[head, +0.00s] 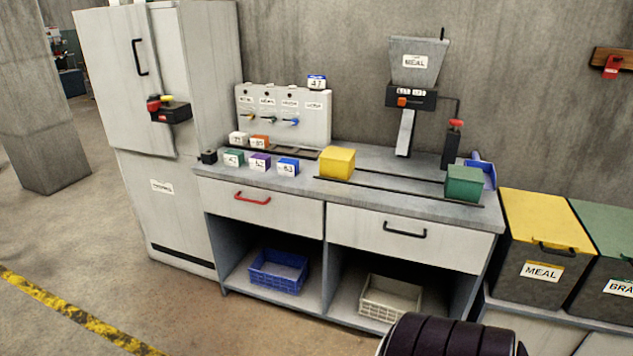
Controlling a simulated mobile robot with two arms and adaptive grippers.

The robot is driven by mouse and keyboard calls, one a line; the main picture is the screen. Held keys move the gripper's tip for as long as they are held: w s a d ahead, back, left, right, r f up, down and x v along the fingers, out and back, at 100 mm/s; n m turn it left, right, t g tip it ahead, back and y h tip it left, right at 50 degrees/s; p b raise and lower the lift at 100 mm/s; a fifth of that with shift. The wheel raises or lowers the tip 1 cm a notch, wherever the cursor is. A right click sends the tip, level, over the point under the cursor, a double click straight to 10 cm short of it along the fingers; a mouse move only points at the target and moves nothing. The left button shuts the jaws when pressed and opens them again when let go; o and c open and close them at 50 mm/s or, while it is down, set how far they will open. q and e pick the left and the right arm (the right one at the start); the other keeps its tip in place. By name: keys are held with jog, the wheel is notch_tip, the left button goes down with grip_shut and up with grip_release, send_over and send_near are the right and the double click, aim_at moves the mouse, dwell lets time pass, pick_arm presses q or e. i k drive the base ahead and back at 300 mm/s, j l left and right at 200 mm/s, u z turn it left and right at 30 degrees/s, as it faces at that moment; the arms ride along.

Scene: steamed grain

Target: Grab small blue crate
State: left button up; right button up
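A blue crate (277,286) with slotted walls and an open top sits upright in the lower left compartment of the workbench (412,192). It looks empty. The compartment is open at the front, and nothing blocks the crate from this view. Neither of my grippers is in view.
A pale beige crate (388,310) stands in the lower right compartment, past a divider. Above are two drawers, one with a red handle (252,199) and one with a black handle (405,233). Small labelled blocks, including a blue one (288,168), stand on the counter. The floor at left is clear.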

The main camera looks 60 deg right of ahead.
aim_at(274, 269)
jog(key=z, duration=1.6)
jog(key=i, duration=0.1)
